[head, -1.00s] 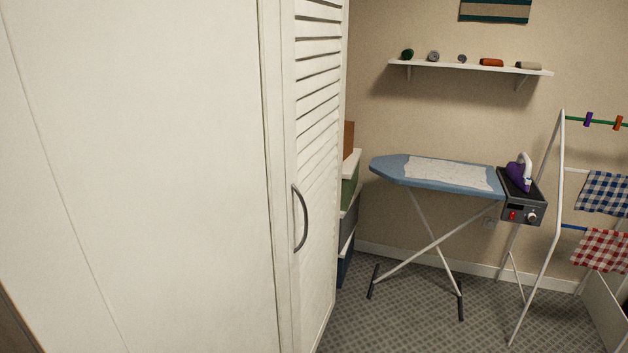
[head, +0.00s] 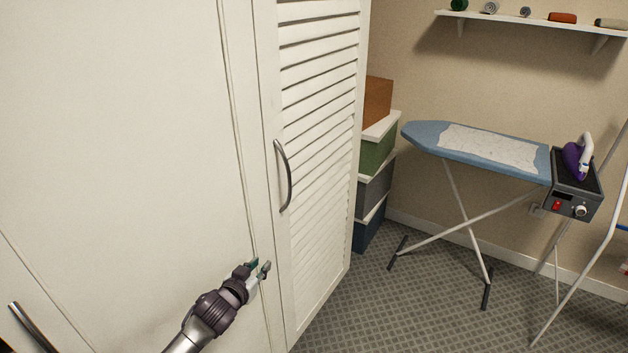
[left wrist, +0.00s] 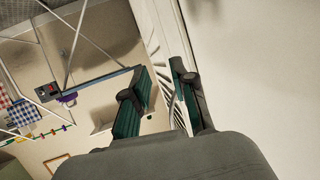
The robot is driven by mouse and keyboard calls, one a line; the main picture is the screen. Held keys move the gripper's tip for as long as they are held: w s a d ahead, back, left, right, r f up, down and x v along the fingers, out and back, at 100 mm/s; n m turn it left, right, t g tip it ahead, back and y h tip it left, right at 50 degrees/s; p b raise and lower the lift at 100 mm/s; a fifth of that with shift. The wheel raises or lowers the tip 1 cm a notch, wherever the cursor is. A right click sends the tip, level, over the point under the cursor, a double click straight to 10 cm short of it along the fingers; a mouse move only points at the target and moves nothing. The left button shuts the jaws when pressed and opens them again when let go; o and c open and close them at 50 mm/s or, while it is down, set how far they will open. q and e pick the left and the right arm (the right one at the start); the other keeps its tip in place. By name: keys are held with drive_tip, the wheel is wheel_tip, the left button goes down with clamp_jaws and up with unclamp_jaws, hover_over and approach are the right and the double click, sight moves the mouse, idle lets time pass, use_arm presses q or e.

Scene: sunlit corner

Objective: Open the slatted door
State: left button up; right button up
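The white slatted door (head: 320,150) stands at the middle of the head view, with a curved grey handle (head: 287,175) on its left side. It appears shut or nearly so; its exact angle is hard to tell. My left gripper (head: 262,266) is below and a little left of the handle, apart from it, in front of the white panel. In the left wrist view its two fingers (left wrist: 162,100) are spread with nothing between them, and part of the slatted door (left wrist: 152,35) shows beyond. My right gripper is not in view.
A plain white panel (head: 120,130) fills the left, with another handle (head: 33,327) at bottom left. Stacked boxes (head: 376,150) stand just right of the door. An ironing board (head: 480,146) with an iron (head: 577,158) stands farther right. Grey carpet (head: 400,310) is clear before the door.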

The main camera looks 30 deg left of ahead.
use_arm(q)
wheel_tip(320, 180, up, 12)
drive_tip(key=w+d+t, duration=0.1)
drive_tip(key=w+t, duration=0.2)
approach(287, 181)
drive_tip(key=shift+t+h, duration=0.3)
drive_tip(key=shift+t, duration=0.1)
drive_tip(key=w, duration=0.3)
drive_tip(key=w+a+p, duration=0.1)
drive_tip(key=w, duration=0.2)
drive_tip(key=w+p, duration=0.1)
drive_tip(key=w, duration=0.2)
drive_tip(key=shift+w+a+f, duration=0.1)
drive_tip(key=shift+a+f, duration=0.1)
drive_tip(key=shift+a, duration=0.1)
drive_tip(key=shift+w+a, duration=0.1)
drive_tip(key=shift+w, duration=0.65)
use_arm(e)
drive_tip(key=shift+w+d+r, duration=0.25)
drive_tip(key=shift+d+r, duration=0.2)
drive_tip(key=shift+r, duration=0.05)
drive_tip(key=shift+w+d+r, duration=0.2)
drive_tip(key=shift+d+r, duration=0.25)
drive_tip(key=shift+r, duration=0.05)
use_arm(q)
drive_tip(key=shift+f, duration=0.1)
clamp_jaws()
